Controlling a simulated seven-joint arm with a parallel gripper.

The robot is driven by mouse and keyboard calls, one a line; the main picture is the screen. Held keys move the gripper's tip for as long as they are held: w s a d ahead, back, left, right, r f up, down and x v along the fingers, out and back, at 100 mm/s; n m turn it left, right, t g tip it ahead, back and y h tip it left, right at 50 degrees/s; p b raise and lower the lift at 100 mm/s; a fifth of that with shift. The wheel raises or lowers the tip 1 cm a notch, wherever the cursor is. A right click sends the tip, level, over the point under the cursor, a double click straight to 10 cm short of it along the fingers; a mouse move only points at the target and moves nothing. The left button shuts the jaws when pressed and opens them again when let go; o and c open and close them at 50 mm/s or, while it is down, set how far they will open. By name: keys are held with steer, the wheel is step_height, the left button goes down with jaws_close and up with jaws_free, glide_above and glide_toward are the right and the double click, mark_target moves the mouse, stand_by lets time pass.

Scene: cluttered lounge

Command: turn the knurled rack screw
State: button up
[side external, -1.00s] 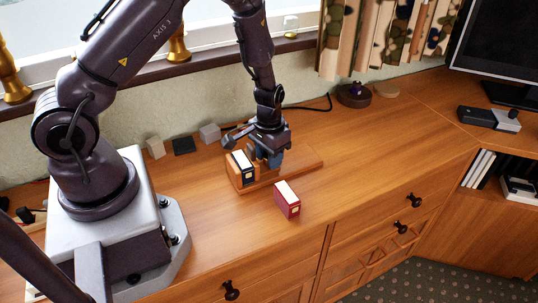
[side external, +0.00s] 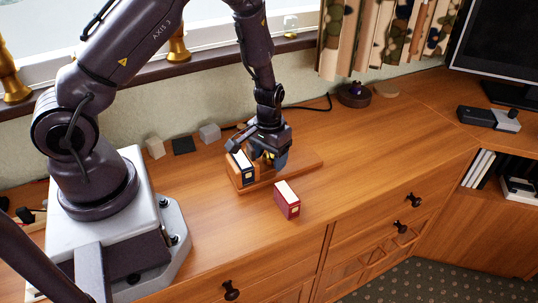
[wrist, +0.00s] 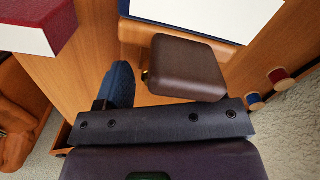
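The wooden rack (side external: 300,167) lies on the cabinet top, with a dark blue box with a white top (side external: 243,166) standing at its left end. My gripper (side external: 268,157) is low over the rack, just right of the blue box, with its fingers apart. A small brass-coloured part, perhaps the knurled screw (wrist: 145,76), shows in the wrist view between the blue-padded finger (wrist: 119,85) and a brown rounded block (wrist: 186,68). Most of it is hidden, and I cannot tell whether anything touches it.
A red box with a white top (side external: 287,199) stands in front of the rack. Small grey and dark blocks (side external: 183,146) sit behind, near the wall. A dark round base (side external: 353,95) is at the back right. The cabinet top right of the rack is clear.

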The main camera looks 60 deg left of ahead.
mark_target(269, 157)
step_height(269, 157, up, 13)
stand_by(0.7)
step_height(269, 157, down, 13)
steer(key=m, duration=1)
steer(key=shift+r, duration=0.1)
